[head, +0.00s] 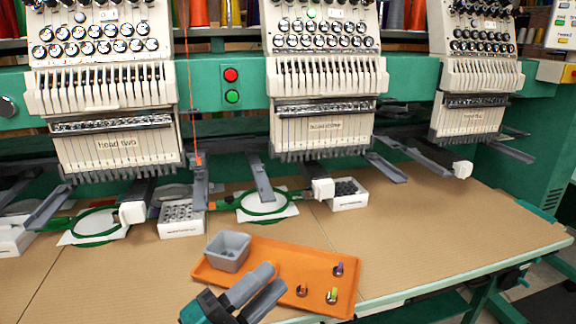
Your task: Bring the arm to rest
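My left gripper (274,278) comes in at the bottom middle of the head view. Its two grey fingers lie over the front part of the orange tray (215,281). A narrow gap shows between the fingers, and I see nothing held there. My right gripper is not in view.
The tray holds a grey bin (227,252) and several small bobbin-like pieces (331,295). Behind stand white embroidery heads (323,125), green hoops (267,205) and white gridded boxes (181,219). The brown table (440,235) is clear on the right.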

